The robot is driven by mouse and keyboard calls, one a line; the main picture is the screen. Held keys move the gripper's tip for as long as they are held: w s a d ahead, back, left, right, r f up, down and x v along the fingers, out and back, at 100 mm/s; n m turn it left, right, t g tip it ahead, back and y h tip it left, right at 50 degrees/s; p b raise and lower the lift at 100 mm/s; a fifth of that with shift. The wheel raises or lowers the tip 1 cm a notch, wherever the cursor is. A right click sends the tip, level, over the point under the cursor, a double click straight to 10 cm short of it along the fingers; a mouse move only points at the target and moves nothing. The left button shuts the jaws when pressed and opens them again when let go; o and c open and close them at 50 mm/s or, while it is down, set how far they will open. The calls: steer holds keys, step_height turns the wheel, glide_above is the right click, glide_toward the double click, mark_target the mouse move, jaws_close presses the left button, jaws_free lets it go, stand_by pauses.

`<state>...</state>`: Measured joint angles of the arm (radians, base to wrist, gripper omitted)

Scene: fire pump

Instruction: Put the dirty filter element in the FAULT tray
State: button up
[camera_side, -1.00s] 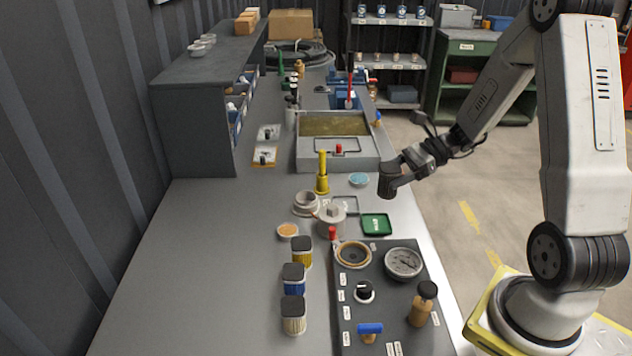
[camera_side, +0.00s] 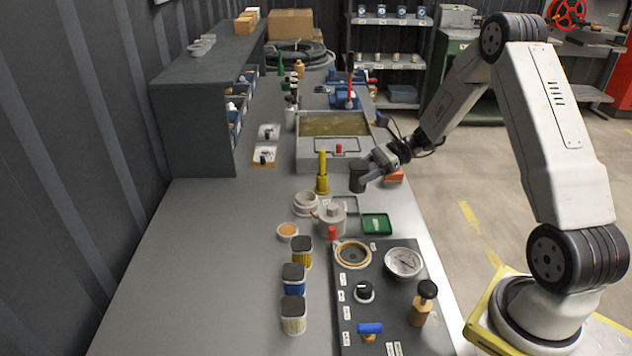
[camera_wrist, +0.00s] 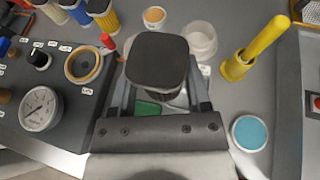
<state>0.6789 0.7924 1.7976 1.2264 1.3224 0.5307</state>
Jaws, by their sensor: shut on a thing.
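The dirty filter element (camera_side: 357,178), a dark cylinder with a dark grey cap, is in my gripper (camera_side: 366,177), which is shut on it. In the wrist view the filter's cap (camera_wrist: 158,60) fills the middle, between the gripper's fingers (camera_wrist: 160,98). The gripper holds the filter upright above the bench, right of the yellow-handled tool. A small orange-red tray (camera_side: 395,176) shows just right of the gripper, partly hidden by it. It may be the FAULT tray, but I cannot read a label on it. It is not visible in the wrist view.
A green tray (camera_side: 376,224) lies nearer the camera, beside a white pump body (camera_side: 331,217). The yellow-handled tool (camera_side: 322,175) stands upright close left. A blue dish (camera_wrist: 250,133) lies nearby. Three capped filters, including a blue one (camera_side: 293,281), stand left of the gauge panel (camera_side: 385,320).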

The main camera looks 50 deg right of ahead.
steer(key=shift+w+d+f, duration=0.25)
steer(key=shift+w+f, duration=0.65)
steer(key=shift+f, duration=0.2)
steer(key=shift+w+d+f, duration=0.25)
steer(key=shift+w+f, duration=0.65)
steer(key=shift+f, duration=0.2)
steer(key=shift+w+f, duration=0.25)
steer(key=shift+f, duration=1.6)
steer(key=shift+f, duration=0.15)
steer(key=o, duration=1.3)
steer(key=v, duration=1.2)
steer(key=shift+r, duration=0.2)
